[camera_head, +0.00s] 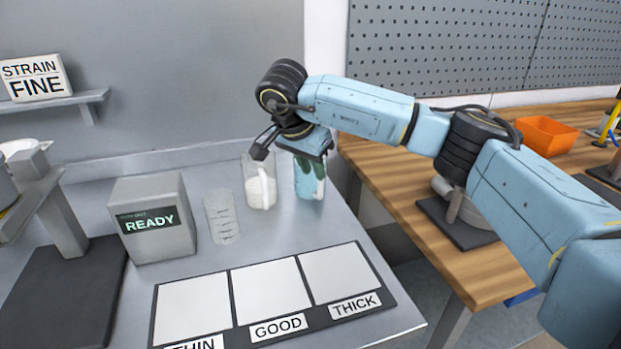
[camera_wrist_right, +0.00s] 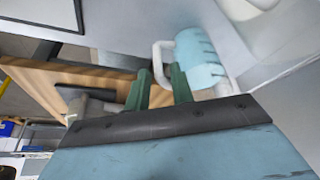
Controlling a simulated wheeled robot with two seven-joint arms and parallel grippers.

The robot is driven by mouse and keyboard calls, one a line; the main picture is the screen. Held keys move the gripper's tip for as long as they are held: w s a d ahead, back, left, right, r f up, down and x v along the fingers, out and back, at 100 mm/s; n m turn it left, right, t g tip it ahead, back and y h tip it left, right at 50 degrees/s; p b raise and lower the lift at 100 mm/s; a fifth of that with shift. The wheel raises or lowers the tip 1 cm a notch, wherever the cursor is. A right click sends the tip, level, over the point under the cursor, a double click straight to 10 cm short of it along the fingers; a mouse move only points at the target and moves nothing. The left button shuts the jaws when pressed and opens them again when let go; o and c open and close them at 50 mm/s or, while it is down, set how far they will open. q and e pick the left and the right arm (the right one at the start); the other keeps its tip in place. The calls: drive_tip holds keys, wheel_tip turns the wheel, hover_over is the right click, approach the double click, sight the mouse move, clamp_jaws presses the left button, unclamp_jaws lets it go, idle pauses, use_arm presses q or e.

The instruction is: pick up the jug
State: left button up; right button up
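A jug with light blue contents (camera_head: 309,184) and a white handle stands on the grey bench near its right edge. In the right wrist view the blue jug (camera_wrist_right: 200,60) lies just beyond my fingers, its white handle loop in front of them. My right gripper (camera_head: 306,160) reaches down over this jug, its green fingers overlapping it in the picture. In the right wrist view the right gripper (camera_wrist_right: 162,78) has its fingers apart, close to the handle; contact is unclear. A second jug with white contents (camera_head: 260,188) stands just left. My left gripper is not in view.
A clear graduated beaker (camera_head: 221,217) and a grey box reading READY (camera_head: 150,222) stand left of the jugs. A board with THIN, GOOD and THICK pads (camera_head: 270,291) lies in front. A wooden table (camera_head: 400,205) with an orange bin (camera_head: 547,135) is at right.

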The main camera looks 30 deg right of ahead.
sight(321, 186)
drive_tip(key=x, duration=0.6)
drive_tip(key=shift+s+b, duration=0.2)
drive_tip(key=shift+b, duration=0.2)
drive_tip(key=shift+w+d+f, duration=0.1)
drive_tip(key=shift+d+f, duration=0.1)
drive_tip(key=shift+f, duration=0.2)
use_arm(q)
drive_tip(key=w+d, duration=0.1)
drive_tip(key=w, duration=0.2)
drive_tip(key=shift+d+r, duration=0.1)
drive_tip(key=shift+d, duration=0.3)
use_arm(e)
clamp_jaws()
drive_tip(key=shift+r, duration=0.1)
